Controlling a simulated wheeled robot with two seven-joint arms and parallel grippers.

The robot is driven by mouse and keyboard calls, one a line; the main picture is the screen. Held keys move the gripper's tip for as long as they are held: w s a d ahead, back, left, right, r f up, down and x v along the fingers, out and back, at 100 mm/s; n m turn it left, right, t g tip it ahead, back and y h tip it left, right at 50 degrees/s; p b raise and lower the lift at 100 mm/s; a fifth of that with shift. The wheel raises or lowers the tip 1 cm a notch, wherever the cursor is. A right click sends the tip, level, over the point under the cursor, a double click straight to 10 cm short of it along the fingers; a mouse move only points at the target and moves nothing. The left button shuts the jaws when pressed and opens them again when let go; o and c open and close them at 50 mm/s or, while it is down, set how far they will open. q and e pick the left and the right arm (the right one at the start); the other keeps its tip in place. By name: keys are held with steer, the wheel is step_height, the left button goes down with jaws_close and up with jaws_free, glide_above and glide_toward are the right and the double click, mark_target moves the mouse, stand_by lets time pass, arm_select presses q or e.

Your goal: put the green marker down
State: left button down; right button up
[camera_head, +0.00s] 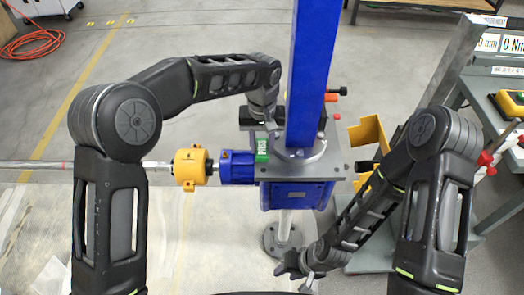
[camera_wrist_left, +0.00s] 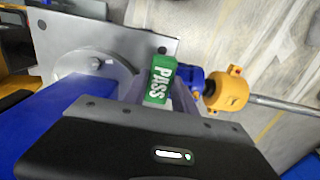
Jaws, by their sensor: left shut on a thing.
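The green marker (camera_head: 262,148), lettered PASS in the left wrist view (camera_wrist_left: 160,80), is at the left edge of the screw jack's grey top plate (camera_head: 325,168). My left gripper (camera_head: 268,128) is shut on it from above, its fingers on both sides of the marker in the left wrist view. Whether the marker touches the plate or the blue part beside it, I cannot tell. The blue screw jack column (camera_head: 312,70) rises just right of the gripper. My right gripper (camera_head: 300,270) hangs low at the front, away from the marker; its jaw opening is unclear.
A blue cylinder (camera_head: 238,167) and a yellow coupling (camera_head: 190,168) on a metal shaft adjoin the jack's left side. A yellow bracket (camera_head: 368,140) stands to the right. A bench with signs (camera_head: 498,60) is at far right. The floor behind is mostly open.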

mark_target(262, 148)
arm_select(q)
step_height(262, 148, down, 3)
steer(key=shift+f+p, duration=0.15)
steer(key=shift+p, duration=0.35)
steer(key=shift+f, duration=0.1)
steer(key=shift+f, duration=0.1)
steer(key=shift+f+b, duration=0.15)
steer(key=shift+b, duration=0.15)
steer(key=c, duration=1)
jaws_free()
step_height(262, 148, up, 13)
steer(key=shift+f+b, duration=0.2)
steer(key=shift+b, duration=0.25)
